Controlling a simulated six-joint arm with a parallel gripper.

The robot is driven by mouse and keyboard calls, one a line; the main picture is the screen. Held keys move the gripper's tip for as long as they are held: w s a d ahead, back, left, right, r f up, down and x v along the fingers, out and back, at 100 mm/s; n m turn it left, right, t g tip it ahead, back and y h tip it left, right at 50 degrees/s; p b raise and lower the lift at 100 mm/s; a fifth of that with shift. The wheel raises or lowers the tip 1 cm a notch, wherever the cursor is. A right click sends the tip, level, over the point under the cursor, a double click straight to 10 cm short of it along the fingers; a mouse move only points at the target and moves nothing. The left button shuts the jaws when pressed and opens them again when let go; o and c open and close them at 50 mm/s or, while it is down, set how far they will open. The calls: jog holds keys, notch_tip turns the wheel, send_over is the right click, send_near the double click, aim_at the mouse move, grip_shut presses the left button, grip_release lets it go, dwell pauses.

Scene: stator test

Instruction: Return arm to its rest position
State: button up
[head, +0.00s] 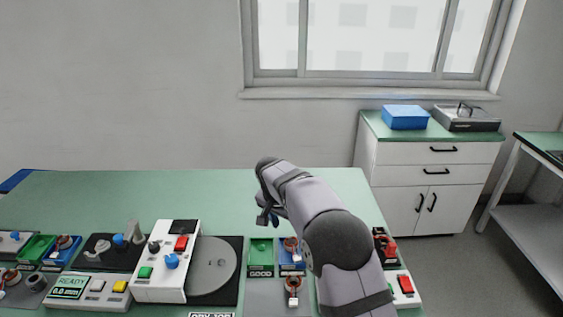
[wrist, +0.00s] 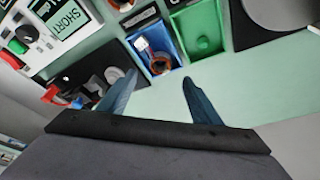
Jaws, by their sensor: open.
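My gripper (head: 267,217) is raised above the green table (head: 120,192) in the head view, near the green and blue bins, with my arm bent over the right part of the table. In the wrist view, my gripper (wrist: 155,90) shows two blue fingers spread apart with nothing between them. Beyond the fingertips is a blue bin (wrist: 170,75) holding a stator with copper-coloured winding and a white connector (wrist: 143,45). Beside it is an empty green bin (wrist: 202,38).
In the head view, a white control box (head: 165,275) with red, green and blue controls stands beside a grey disc (head: 212,265). Another stator (head: 292,285) is at the front. Red-topped equipment (head: 387,247) is right of my arm. The table's back is clear.

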jog(key=s+d+n+g+p, duration=0.1)
jog(key=s+d+n, duration=0.1)
jog(key=s, duration=0.9)
jog(key=s+d+n+g+y+p, duration=0.1)
jog(key=s+d, duration=0.4)
jog(key=s, duration=0.7)
jog(key=s+d+n+g+y+p, duration=0.1)
jog(key=s+d+n, duration=0.3)
jog(key=s, duration=0.8)
jog(key=shift+d+r+p, duration=0.25)
jog(key=shift+p, duration=0.35)
